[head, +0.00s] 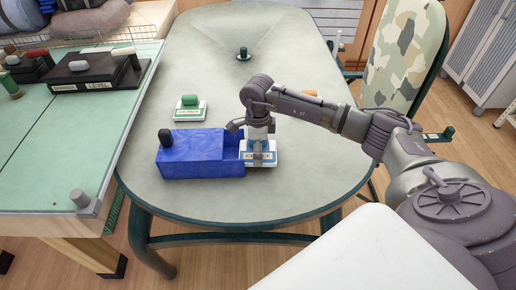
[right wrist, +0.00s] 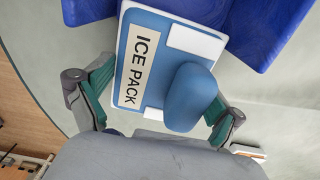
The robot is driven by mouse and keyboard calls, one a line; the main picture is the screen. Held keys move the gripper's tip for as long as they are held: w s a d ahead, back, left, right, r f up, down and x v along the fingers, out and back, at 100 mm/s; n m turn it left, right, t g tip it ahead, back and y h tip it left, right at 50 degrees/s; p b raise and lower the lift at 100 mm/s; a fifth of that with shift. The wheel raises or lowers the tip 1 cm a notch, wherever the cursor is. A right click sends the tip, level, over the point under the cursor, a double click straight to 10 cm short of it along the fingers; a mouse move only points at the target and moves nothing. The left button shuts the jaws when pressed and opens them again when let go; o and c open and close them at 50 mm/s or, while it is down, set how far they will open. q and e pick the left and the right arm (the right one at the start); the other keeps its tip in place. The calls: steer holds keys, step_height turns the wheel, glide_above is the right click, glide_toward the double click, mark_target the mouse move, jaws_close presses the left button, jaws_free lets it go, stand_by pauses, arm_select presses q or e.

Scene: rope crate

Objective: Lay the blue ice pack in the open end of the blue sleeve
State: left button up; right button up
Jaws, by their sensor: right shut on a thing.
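The blue sleeve (head: 200,155) lies on the grey oval table, with a black knob on its left end and its open end to the right. The ice pack (head: 262,155) is a blue-and-white block at that open end. In the right wrist view the ice pack (right wrist: 150,70) shows its label and a rounded blue handle, with its far edge between two blue sleeve walls (right wrist: 262,28). How deep it sits cannot be told. My right gripper (head: 258,133) is shut on the ice pack from above. My left gripper is not in view.
A green-handled block (head: 188,107) stands behind the sleeve. An orange item (head: 310,93) is partly hidden behind my right arm. A black knob (head: 243,54) is at the table's back. A green-topped table (head: 50,135) adjoins on the left. The table's front is clear.

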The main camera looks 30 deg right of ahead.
steer(key=shift+f+b, duration=0.35)
steer(key=shift+f, duration=0.05)
stand_by(0.4)
steer(key=o, duration=1.1)
steer(key=shift+c, duration=0.2)
step_height(320, 180, up, 12)
